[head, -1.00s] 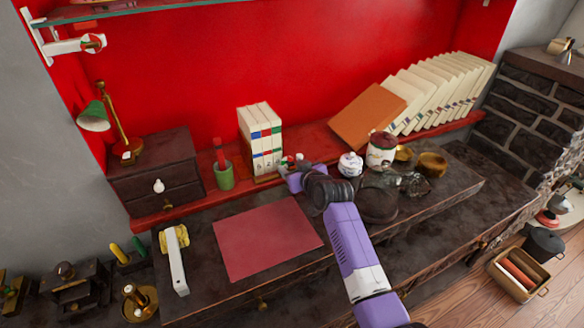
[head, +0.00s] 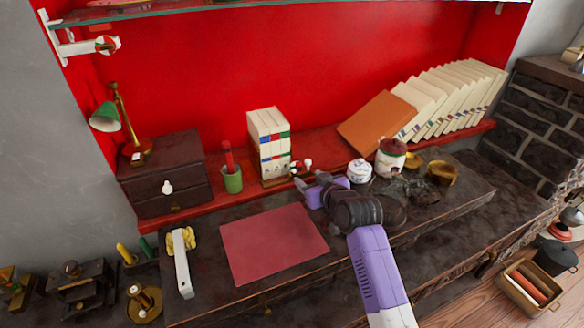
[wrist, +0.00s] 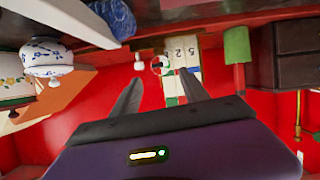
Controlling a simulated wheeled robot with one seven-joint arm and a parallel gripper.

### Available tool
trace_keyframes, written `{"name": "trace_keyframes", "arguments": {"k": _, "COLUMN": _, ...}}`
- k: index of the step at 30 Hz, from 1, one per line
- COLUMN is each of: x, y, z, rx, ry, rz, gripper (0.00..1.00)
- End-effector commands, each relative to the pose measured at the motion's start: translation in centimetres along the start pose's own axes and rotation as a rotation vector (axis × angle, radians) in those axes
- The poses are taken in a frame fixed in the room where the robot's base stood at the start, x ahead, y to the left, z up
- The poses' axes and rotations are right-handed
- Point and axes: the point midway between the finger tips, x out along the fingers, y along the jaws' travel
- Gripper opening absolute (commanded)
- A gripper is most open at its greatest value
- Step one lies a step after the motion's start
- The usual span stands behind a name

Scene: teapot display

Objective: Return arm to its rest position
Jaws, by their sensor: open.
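My purple arm reaches over the dark desk from the lower right in the head view. My gripper (head: 304,186) is open and empty, just above the desk in front of the white binders (head: 269,143). In the wrist view, which looks upside down, its two dark fingers (wrist: 158,92) are spread apart with nothing between them. A small blue-and-white pot (head: 359,171) stands to the right of the gripper and also shows in the wrist view (wrist: 46,57). Small red and white items (head: 302,166) sit close behind the fingers.
A lidded jar (head: 390,157) and brass bowls (head: 442,172) stand to the right. A green cup (head: 232,181), a drawer box (head: 168,180) and a lamp (head: 112,116) stand left. The pink mat (head: 272,243) is bare. A glass shelf (head: 200,14) hangs above.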

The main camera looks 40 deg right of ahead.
Motion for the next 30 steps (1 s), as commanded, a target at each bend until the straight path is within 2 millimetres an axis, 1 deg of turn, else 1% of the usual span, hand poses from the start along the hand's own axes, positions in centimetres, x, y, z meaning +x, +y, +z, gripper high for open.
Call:
{"name": "trace_keyframes", "arguments": {"k": 7, "x": 0.0, "y": 0.0, "z": 0.0, "rx": 0.002, "ry": 0.0, "rz": 0.0, "gripper": 0.53}}
{"name": "trace_keyframes", "arguments": {"k": 9, "x": 0.0, "y": 0.1, "z": -0.4, "rx": 0.013, "ry": 0.015, "rz": 0.005, "gripper": 0.53}}
{"name": "trace_keyframes", "arguments": {"k": 11, "x": -0.1, "y": 0.4, "z": -1.2, "rx": 0.024, "ry": 0.046, "rz": 0.016, "gripper": 0.53}}
{"name": "trace_keyframes", "arguments": {"k": 14, "x": -0.8, "y": 1.0, "z": -3.9, "rx": 0.036, "ry": 0.13, "rz": 0.041, "gripper": 0.53}}
{"name": "trace_keyframes", "arguments": {"k": 15, "x": -1.5, "y": 1.2, "z": -4.9, "rx": 0.041, "ry": 0.175, "rz": 0.054, "gripper": 0.53}}
{"name": "trace_keyframes", "arguments": {"k": 16, "x": -2.3, "y": 1.2, "z": -5.2, "rx": 0.043, "ry": 0.207, "rz": 0.062, "gripper": 0.53}}
{"name": "trace_keyframes", "arguments": {"k": 20, "x": -5.4, "y": 0.3, "z": -4.6, "rx": 0.047, "ry": 0.289, "rz": 0.073, "gripper": 0.53}}
{"name": "trace_keyframes", "arguments": {"k": 23, "x": -7.8, "y": -0.9, "z": -3.5, "rx": 0.046, "ry": 0.33, "rz": 0.068, "gripper": 0.53}}
{"name": "trace_keyframes", "arguments": {"k": 26, "x": -10.8, "y": -2.3, "z": -1.9, "rx": 0.043, "ry": 0.364, "rz": 0.055, "gripper": 0.53}}
{"name": "trace_keyframes", "arguments": {"k": 29, "x": -14.2, "y": -4.0, "z": 0.0, "rx": 0.041, "ry": 0.391, "rz": 0.033, "gripper": 0.53}}
{"name": "trace_keyframes", "arguments": {"k": 30, "x": -15.7, "y": -4.6, "z": 0.7, "rx": 0.039, "ry": 0.401, "rz": 0.024, "gripper": 0.53}}
